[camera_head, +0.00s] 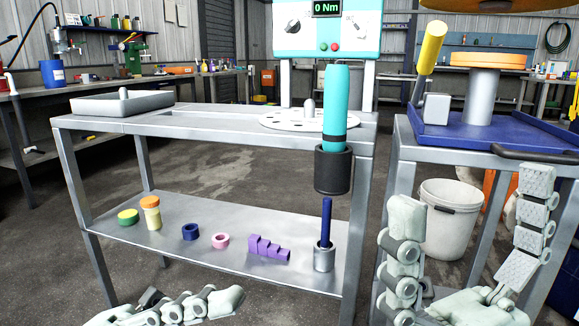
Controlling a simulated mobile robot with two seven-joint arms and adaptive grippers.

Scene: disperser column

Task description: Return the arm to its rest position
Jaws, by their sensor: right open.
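My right gripper (470,192) is at the lower right, with its two pale segmented fingers pointing up and spread wide. It is open and nothing is held between them. A white bucket (452,232) shows behind and between the fingers, apart from them. My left gripper (180,303) is at the lower left edge, below the bench's lower shelf. Only part of its fingers shows, and their opening is unclear. The disperser column, a teal cylinder with a black lower end (334,120), stands at the bench's right end beneath a panel reading 0 Nm (327,28).
A metal bench (220,130) carries a grey tray (122,104) and a white perforated disc (285,120). Its lower shelf (180,240) holds coloured rings, purple steps (268,249) and a blue rod in a cup (325,258). A blue-topped cart (440,138) stands behind my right gripper.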

